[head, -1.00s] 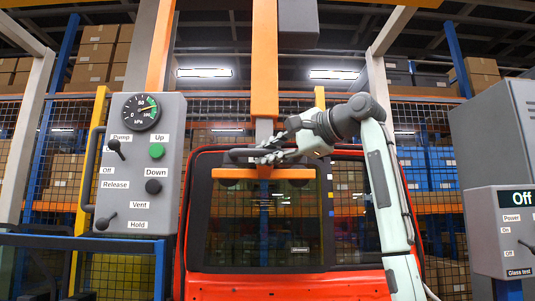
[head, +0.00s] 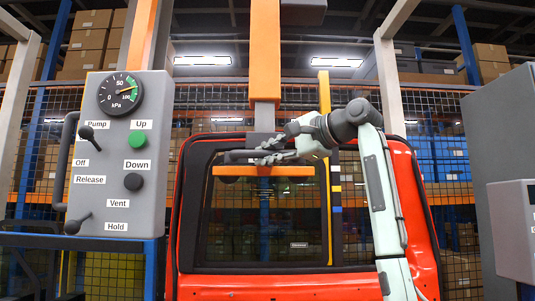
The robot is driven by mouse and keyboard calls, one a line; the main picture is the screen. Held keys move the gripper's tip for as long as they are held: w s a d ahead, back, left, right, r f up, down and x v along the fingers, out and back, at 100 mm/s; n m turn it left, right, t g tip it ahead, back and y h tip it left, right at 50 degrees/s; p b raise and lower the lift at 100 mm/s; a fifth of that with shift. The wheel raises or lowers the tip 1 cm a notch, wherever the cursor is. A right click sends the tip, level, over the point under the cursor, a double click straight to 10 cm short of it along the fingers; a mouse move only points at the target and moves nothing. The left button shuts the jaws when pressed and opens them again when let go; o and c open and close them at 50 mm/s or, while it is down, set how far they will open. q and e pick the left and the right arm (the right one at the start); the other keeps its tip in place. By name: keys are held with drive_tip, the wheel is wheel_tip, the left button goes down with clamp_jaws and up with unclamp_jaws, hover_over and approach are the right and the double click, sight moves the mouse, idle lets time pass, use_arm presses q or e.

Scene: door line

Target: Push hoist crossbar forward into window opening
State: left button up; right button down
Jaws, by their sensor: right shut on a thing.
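The hoist crossbar (head: 280,171) is an orange horizontal bar below a vertical orange hoist column (head: 265,60). A dark grey handle (head: 236,156) runs just above the bar. My right gripper (head: 269,152) reaches in from the right and is shut on this handle; its fingers hide part of it. A dark suction cup shows behind the bar's left part. Below the crossbar is a dark glass pane (head: 255,222) with a small label, in front of or within the window opening of the red door (head: 415,215); I cannot tell the gap. My left gripper is out of view.
A grey control panel (head: 110,215) with a pressure gauge (head: 119,95), levers and Up and Down buttons stands at left. A grey cabinet (head: 500,150) stands at right. A mesh fence and shelves with boxes are behind the door.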

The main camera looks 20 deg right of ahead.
drive_tip(key=shift+d+r, duration=0.2)
drive_tip(key=c, duration=1.9)
unclamp_jaws()
drive_tip(key=o, duration=0.5)
drive_tip(key=shift+w+f, duration=0.15)
drive_tip(key=shift+w, duration=0.05)
drive_tip(key=shift+c, duration=0.2)
drive_tip(key=shift+a, duration=0.1)
drive_tip(key=shift+s, duration=0.15)
drive_tip(key=v, duration=1.2)
